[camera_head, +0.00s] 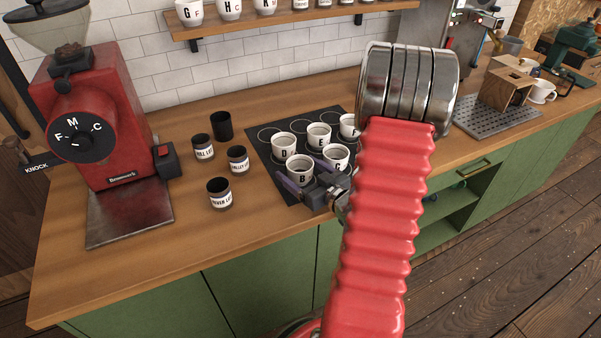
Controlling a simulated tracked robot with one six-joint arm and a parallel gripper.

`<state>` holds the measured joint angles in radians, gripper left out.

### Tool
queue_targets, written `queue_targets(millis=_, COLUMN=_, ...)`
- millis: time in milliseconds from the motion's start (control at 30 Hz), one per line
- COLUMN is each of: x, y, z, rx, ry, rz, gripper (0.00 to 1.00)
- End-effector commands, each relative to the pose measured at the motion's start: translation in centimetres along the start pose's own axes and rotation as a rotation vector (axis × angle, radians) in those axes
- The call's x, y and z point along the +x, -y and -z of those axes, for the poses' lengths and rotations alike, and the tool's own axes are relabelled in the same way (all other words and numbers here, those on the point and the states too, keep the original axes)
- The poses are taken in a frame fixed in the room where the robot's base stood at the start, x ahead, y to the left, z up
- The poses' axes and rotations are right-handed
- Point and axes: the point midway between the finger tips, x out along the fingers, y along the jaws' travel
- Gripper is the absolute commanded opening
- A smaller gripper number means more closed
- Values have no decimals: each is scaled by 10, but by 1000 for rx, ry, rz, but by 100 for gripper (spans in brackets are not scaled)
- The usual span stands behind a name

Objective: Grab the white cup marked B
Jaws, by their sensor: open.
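The white cup marked B (301,167) stands upright on a dark mat (263,148) on the wooden counter, at the mat's near side. My gripper (298,170) is open at this cup, reaching in from the lower right. One finger shows left of the cup and the other to its right. I cannot tell whether either finger touches it. The lower part of the cup is partly hidden by my gripper.
Several other white lettered cups stand close behind and beside cup B, including one marked E (319,135). Dark labelled jars (219,194) stand to the left, near a red grinder (90,115). My red arm hides the counter right of the mat.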

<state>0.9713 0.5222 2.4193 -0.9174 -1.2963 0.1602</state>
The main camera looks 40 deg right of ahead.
Motion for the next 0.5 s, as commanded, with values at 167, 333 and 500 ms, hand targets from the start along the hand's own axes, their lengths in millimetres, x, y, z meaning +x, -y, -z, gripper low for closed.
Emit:
queue_targets(millis=167, x=0, y=0, z=0, rx=0, ry=0, rz=-1, gripper=72)
queue_targets(millis=333, x=0, y=-1, z=0, rx=0, ry=0, rz=-1, gripper=60)
queue_targets(millis=500, x=0, y=-1, z=0, rx=0, ry=0, rz=-1, gripper=48)
